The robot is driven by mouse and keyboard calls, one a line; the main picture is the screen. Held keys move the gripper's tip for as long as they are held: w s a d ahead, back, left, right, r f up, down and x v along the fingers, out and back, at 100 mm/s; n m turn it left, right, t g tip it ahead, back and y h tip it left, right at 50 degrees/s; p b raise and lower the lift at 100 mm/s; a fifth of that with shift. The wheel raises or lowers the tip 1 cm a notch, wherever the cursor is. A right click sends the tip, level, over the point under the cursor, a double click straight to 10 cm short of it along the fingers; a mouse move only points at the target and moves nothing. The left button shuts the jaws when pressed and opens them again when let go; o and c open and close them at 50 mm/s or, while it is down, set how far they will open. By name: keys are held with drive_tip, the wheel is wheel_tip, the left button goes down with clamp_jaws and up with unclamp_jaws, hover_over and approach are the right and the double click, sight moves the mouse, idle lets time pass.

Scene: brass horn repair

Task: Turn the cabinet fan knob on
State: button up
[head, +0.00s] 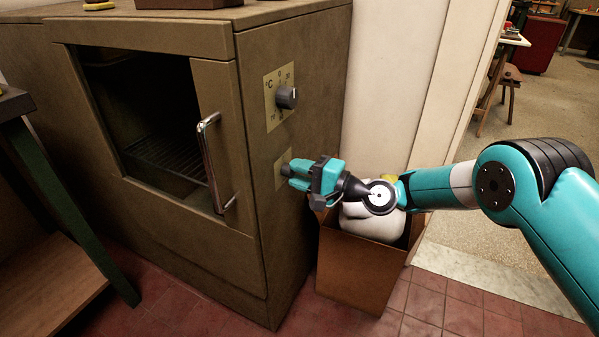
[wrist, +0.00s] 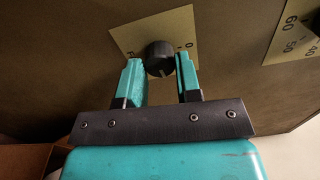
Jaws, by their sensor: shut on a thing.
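The cabinet (head: 270,220) is a brown metal oven-like box with a dark open window. The fan knob (wrist: 159,56) is a small black round knob on a brass-coloured plate (wrist: 128,38) marked "0" and "F"; the plate also shows low on the cabinet's right side in the head view (head: 281,160). My gripper (wrist: 159,70) is shut on this knob, one teal finger at each side of it. In the head view my gripper (head: 298,171) reaches the plate from the right and mostly hides the knob. I cannot tell where the knob's pointer stands.
A larger temperature knob (head: 287,97) on a °C plate sits above, on the same side. A cardboard box (head: 352,270) with white contents stands under my gripper. A chrome door handle (head: 209,165) sticks out at the front. Open floor lies to the right.

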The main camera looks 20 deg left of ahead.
drive_tip(key=shift+m, duration=0.6)
drive_tip(key=o, duration=0.9)
drive_tip(key=shift+d, duration=0.15)
drive_tip(key=d+b, duration=0.3)
drive_tip(key=d, duration=0.2)
drive_tip(key=s+d+b, duration=0.1)
drive_tip(key=d+b, duration=0.2)
drive_tip(key=d, duration=0.3)
drive_tip(key=d+b, duration=0.4)
drive_tip(key=d, duration=0.2)
drive_tip(key=shift+s, duration=0.2)
